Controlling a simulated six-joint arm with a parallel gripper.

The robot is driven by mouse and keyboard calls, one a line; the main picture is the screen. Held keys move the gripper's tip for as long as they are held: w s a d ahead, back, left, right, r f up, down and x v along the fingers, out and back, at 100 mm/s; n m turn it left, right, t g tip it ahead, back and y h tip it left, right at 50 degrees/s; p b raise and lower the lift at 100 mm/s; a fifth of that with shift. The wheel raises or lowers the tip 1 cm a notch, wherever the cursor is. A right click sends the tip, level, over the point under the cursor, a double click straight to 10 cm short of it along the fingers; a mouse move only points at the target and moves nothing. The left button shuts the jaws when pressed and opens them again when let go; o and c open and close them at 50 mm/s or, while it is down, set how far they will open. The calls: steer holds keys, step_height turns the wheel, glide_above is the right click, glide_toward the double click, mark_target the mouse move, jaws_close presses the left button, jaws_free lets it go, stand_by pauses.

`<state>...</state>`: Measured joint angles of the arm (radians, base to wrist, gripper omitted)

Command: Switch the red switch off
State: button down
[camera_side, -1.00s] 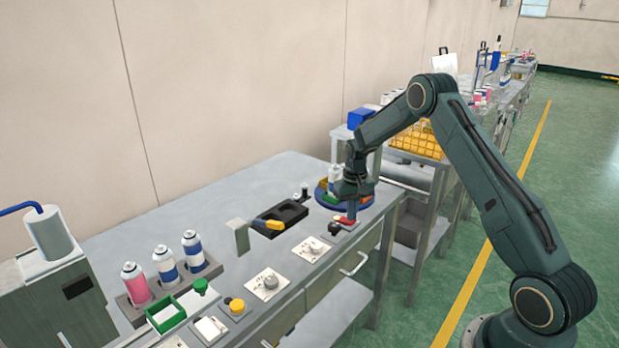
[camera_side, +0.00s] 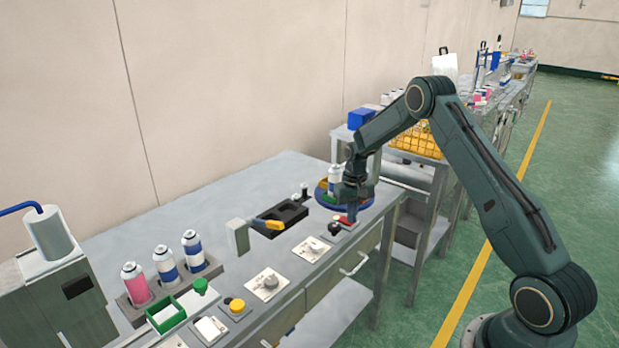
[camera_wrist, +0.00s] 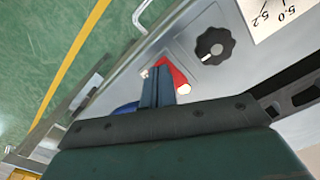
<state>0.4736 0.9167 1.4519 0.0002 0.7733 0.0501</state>
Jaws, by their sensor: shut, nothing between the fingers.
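The red switch (camera_side: 346,221) sits on a small plate near the front right of the bench, just beyond a black knob (camera_side: 334,228). In the wrist view the red switch (camera_wrist: 180,80) shows with a bright spot at its near end, and part of it is hidden by my fingers. My gripper (camera_side: 350,213) points down at the switch, shut and empty. In the wrist view its fingertips (camera_wrist: 156,74) lie right beside the red rocker, at or very near it; I cannot tell whether they touch.
A blue round tray (camera_side: 324,198) with a can stands just behind my gripper. A black fixture with a yellow-handled part (camera_side: 268,224) lies to the left. Several spray cans stand in a grey rack (camera_side: 214,268) farther left. The bench's front edge is close to the switch.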

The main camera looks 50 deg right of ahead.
steer(key=shift+f, duration=0.2)
steer(key=shift+r, duration=0.15)
stand_by(0.3)
steer(key=shift+r, duration=2.7)
step_height(320, 180, up, 5)
steer(key=shift+f, duration=0.1)
steer(key=shift+r, duration=0.2)
